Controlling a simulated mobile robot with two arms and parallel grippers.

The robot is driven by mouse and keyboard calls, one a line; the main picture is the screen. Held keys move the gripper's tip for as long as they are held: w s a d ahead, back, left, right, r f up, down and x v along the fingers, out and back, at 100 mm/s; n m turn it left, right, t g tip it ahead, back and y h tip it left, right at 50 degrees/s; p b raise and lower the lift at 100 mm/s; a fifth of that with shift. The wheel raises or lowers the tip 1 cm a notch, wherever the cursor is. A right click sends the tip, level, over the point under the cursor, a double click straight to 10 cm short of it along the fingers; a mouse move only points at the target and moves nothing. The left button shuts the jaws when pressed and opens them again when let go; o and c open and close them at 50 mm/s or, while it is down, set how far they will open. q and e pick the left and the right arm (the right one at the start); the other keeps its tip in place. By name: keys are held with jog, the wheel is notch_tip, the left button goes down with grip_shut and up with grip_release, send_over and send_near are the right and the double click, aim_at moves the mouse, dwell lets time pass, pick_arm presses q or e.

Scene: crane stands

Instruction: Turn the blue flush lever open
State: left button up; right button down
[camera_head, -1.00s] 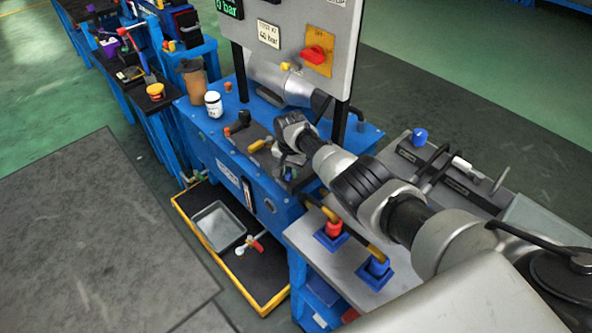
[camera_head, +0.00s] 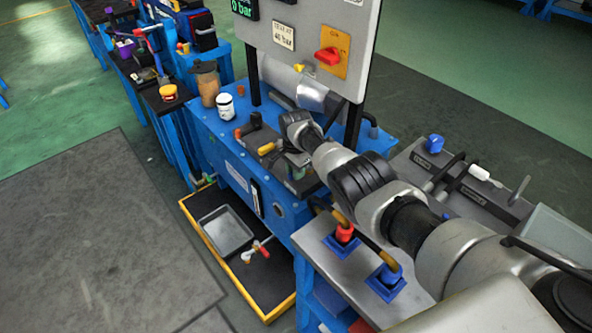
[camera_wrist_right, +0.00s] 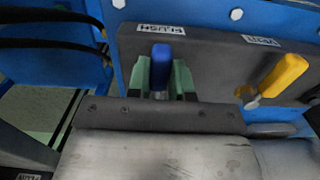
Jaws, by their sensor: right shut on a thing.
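The blue flush lever (camera_wrist_right: 162,54) shows in the right wrist view below the FLUSH label (camera_wrist_right: 161,28), on a dark grey plate (camera_wrist_right: 205,58). My right gripper (camera_wrist_right: 162,72) has its two green-tipped fingers on either side of the lever, shut on it. In the head view my right gripper (camera_head: 297,168) is at the top of the blue bench unit (camera_head: 235,160). Its wrist hides the blue lever there. A yellow lever (camera_wrist_right: 284,75) by the VENT label (camera_wrist_right: 263,40) stands to the right in the wrist view. My left gripper is not in view.
A grey panel (camera_head: 300,20) with a red switch (camera_head: 328,56) rises behind the gripper. A white jar (camera_head: 225,107) and brown cup (camera_head: 207,88) stand to the left. A yellow-edged tray (camera_head: 270,275) lies below. A side table (camera_head: 340,268) is under my arm.

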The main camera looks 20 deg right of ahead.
jog(key=shift+w+r, duration=0.1)
jog(key=shift+w, duration=0.05)
jog(key=c, duration=1)
grip_release()
jog(key=shift+r+p, duration=0.35)
notch_tip(320, 180, up, 10)
jog(key=p, duration=0.4)
